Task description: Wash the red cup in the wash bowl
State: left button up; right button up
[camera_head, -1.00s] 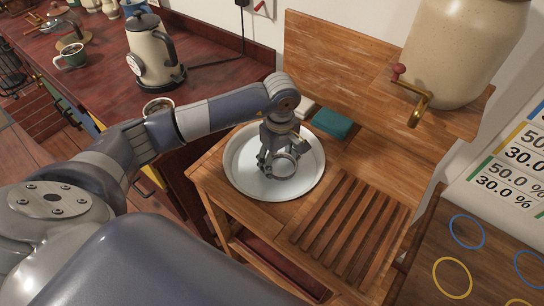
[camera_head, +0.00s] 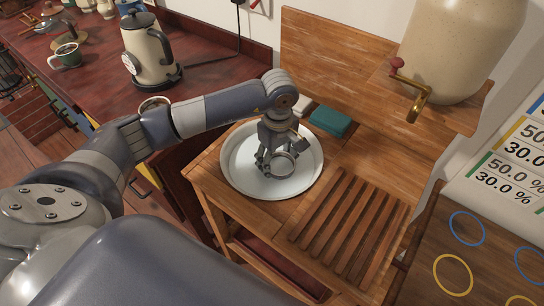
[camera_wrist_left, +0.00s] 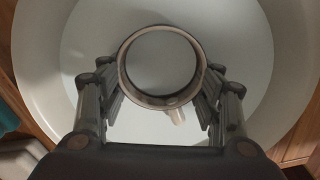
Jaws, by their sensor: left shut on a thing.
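The wash bowl (camera_head: 238,178) is a wide white round basin on the wooden stand. My left gripper (camera_head: 272,160) points down into it and is shut on a cup (camera_head: 283,167). In the left wrist view the fingers of my left gripper (camera_wrist_left: 162,98) sit on both sides of the cup (camera_wrist_left: 128,88), which has a round rim and a small pale handle. The cup looks grey-beige here; no red shows on it. The bowl (camera_wrist_left: 270,60) fills most of that view. I cannot tell whether the cup touches its bottom. My right gripper is not in view.
A teal sponge (camera_head: 330,121) lies behind the bowl. A slatted rack (camera_head: 350,225) is empty in front right. A large beige dispenser with a brass tap (camera_head: 460,50) stands on the upper shelf.

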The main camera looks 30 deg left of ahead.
pick_arm(q)
jog(key=shift+w+a+f, duration=0.1)
jog(key=shift+a, duration=0.5)
jog(key=shift+w+a+b, duration=0.15)
jog(key=shift+a+b, duration=0.35)
jog(key=shift+a, duration=0.65)
jog(key=shift+w+a+b, duration=0.1)
jog(key=shift+a+b, duration=0.35)
jog(key=shift+a, duration=0.65)
jog(key=shift+s+d, duration=0.15)
jog(key=shift+d, duration=1.25)
jog(key=shift+w+a+b, duration=0.2)
jog(key=shift+a+b, duration=0.25)
jog(key=shift+a, duration=0.95)
jog(key=shift+s+d, duration=0.1)
jog(key=shift+d, duration=0.5)
jog(key=shift+s+d, duration=0.15)
jog(key=shift+d, duration=0.95)
jog(key=shift+s+d, duration=0.15)
jog(key=shift+d, duration=0.95)
jog(key=shift+w+a+b, duration=0.15)
jog(key=shift+a+b, duration=0.3)
jog(key=shift+a, duration=0.95)
notch_tip(320, 180, up, 10)
jog(key=p, duration=0.5)
jog(key=shift+p, duration=0.3)
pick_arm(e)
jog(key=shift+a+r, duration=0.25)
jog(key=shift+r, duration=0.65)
